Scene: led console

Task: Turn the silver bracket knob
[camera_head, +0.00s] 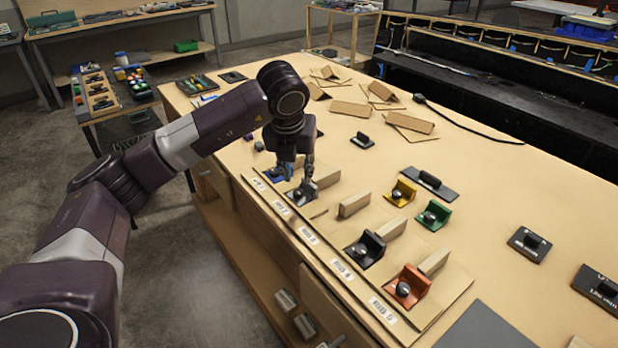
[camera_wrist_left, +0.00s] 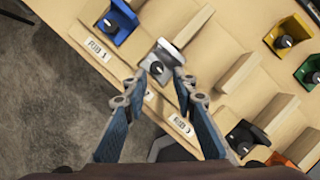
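The silver bracket (camera_wrist_left: 166,50) with its dark round knob (camera_wrist_left: 156,68) sits at the front edge of the board, between the blue bracket and an empty slot. In the head view the silver bracket (camera_head: 301,194) is partly hidden by my left gripper (camera_head: 298,178), which points down at it. In the left wrist view my left gripper (camera_wrist_left: 161,78) is open, its fingertips apart with the knob showing between and just beyond them. I cannot tell whether a finger touches the knob. My right gripper is not in view.
The blue bracket (camera_wrist_left: 118,22) is close beside the silver one. Black (camera_head: 366,250) and orange (camera_head: 407,287) brackets stand farther along the row, with wooden blocks behind. Yellow (camera_head: 401,192) and green (camera_head: 433,215) brackets stand farther back. A cable (camera_head: 465,122) lies across the table.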

